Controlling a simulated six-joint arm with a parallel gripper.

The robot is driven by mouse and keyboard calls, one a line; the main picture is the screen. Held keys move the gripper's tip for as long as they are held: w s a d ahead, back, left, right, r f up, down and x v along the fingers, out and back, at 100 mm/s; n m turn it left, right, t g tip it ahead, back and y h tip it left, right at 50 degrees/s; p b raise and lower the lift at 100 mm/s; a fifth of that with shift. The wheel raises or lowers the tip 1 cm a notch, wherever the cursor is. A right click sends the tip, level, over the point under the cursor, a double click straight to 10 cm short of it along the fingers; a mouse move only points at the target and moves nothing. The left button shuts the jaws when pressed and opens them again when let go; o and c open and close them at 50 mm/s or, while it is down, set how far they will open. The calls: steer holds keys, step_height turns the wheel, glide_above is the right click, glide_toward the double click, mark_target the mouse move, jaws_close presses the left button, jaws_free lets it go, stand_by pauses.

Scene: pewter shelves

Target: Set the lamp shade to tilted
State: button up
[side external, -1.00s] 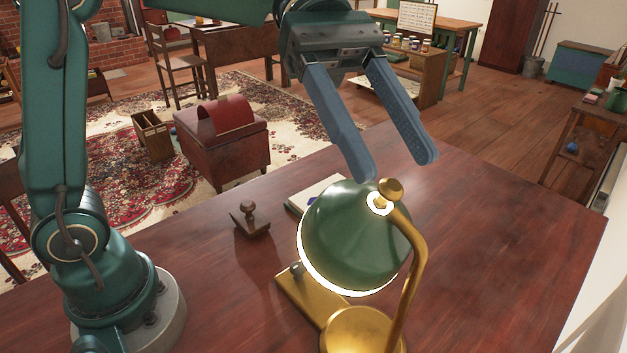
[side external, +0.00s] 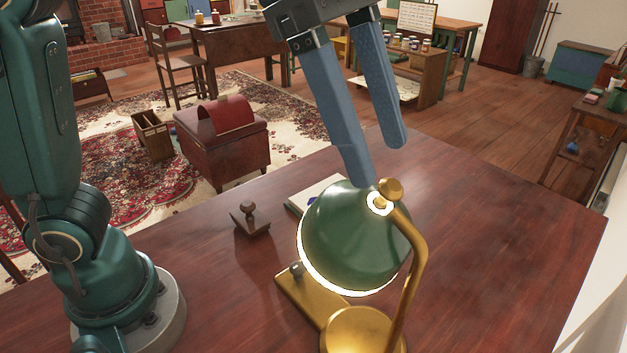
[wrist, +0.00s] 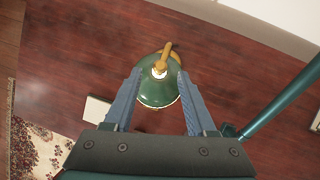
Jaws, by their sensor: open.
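The desk lamp has a green dome shade (side external: 350,240) with a glowing rim, hung from a curved brass arm (side external: 414,262) on a brass base (side external: 355,330). In the side view the shade's rim slants, lower at the right. My gripper (side external: 382,165) is open and empty above the shade, fingers pointing down. One fingertip overlaps the shade's top in the side view; I cannot tell if it touches. In the wrist view the shade (wrist: 158,92) shows between and beyond my two fingers (wrist: 155,82), with the brass knob at its top.
A wooden stamp (side external: 250,218) and a pale notepad (side external: 318,194) lie on the dark red desk (side external: 490,240), to the left of and behind the lamp. The desk to the right of the lamp is clear.

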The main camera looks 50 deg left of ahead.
mark_target(369, 218)
steer(key=shift+x, duration=1.35)
jaws_close()
stand_by(0.5)
